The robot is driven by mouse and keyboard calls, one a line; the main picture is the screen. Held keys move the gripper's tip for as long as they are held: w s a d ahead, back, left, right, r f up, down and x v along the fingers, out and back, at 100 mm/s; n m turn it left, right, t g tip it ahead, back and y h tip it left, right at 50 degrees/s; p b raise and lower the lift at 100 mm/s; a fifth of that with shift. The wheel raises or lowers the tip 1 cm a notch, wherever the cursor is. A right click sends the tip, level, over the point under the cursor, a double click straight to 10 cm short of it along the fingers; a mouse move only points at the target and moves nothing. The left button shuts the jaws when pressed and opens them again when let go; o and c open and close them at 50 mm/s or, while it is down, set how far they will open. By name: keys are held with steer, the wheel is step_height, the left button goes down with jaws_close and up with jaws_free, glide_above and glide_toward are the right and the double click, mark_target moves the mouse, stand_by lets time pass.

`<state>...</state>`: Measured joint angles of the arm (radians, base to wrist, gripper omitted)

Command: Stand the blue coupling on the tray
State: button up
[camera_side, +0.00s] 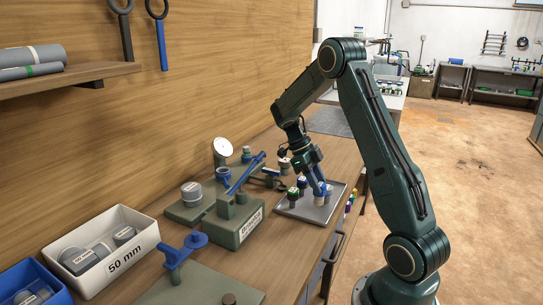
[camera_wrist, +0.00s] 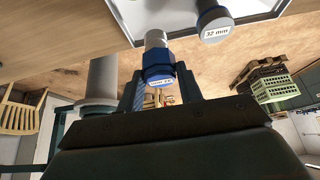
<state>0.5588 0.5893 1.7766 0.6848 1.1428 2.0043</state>
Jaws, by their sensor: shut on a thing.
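My gripper (camera_side: 319,188) is over the grey tray (camera_side: 336,208) in the side view, pointing down. In the wrist view its two fingers (camera_wrist: 160,88) are shut on the blue coupling (camera_wrist: 158,76), which has a blue hexagonal collar with a small white label and a pale grey cylindrical end (camera_wrist: 155,40). That pale end points toward the tray (camera_wrist: 176,14). In the side view the fingers partly hide the coupling, and its pale end (camera_side: 319,200) shows low over the tray. I cannot tell whether it touches the tray.
A grey-green manifold block (camera_side: 234,222) with a blue lever is to the left. A white "50 mm" bin (camera_side: 140,236) holds grey fittings.

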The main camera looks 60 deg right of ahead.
steer(key=shift+f, duration=2)
steer(key=o, duration=1.1)
steer(key=shift+f, duration=0.15)
steer(key=v, duration=1.2)
